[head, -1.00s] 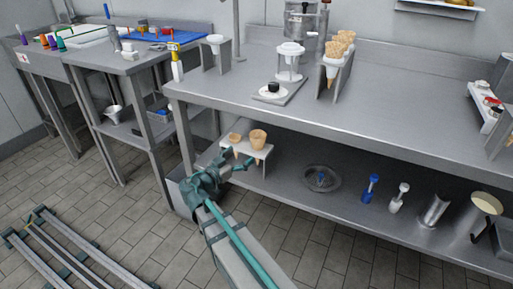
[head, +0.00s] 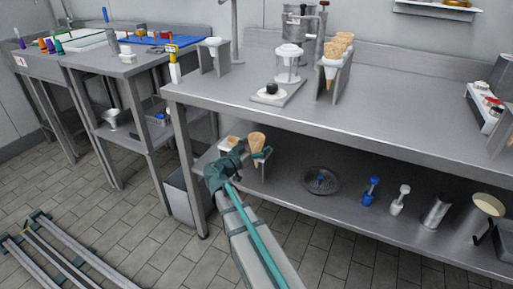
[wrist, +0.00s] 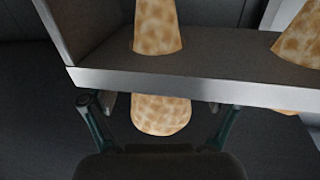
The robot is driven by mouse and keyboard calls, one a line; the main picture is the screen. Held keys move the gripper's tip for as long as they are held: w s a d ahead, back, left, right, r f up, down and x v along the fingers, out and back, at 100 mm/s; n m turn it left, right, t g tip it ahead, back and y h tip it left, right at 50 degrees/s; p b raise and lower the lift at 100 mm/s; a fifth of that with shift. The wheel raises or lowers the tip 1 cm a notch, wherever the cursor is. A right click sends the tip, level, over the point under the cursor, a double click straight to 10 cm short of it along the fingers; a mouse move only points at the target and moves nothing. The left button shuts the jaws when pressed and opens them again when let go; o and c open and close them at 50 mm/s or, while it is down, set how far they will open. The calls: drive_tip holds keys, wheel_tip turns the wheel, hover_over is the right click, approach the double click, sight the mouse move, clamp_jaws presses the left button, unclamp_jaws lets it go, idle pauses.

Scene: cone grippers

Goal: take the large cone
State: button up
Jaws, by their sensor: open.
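The large cone (head: 257,142), a tan waffle cone, stands in a holder on the lower shelf in the head view, with a smaller cone (head: 233,141) to its left. My gripper (head: 254,152) is open, with its fingers close to either side of the large cone. In the wrist view, the large cone (wrist: 160,115) shows between the open fingers (wrist: 160,104), with a gap on both sides. The holder's edge (wrist: 180,82) crosses in front of its middle. Part of the small cone (wrist: 300,42) shows at the right. Contact is not visible.
The steel counter (head: 390,125) overhangs the lower shelf close above the cones. To the right on the shelf are a round drain-like dish (head: 320,181), a blue scoop (head: 371,189) and a white scoop (head: 401,197). More cones (head: 337,55) stand in a rack on top.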

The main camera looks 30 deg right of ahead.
drive_tip(key=c, duration=0.9)
drive_tip(key=shift+o, duration=0.2)
drive_tip(key=shift+r, duration=0.15)
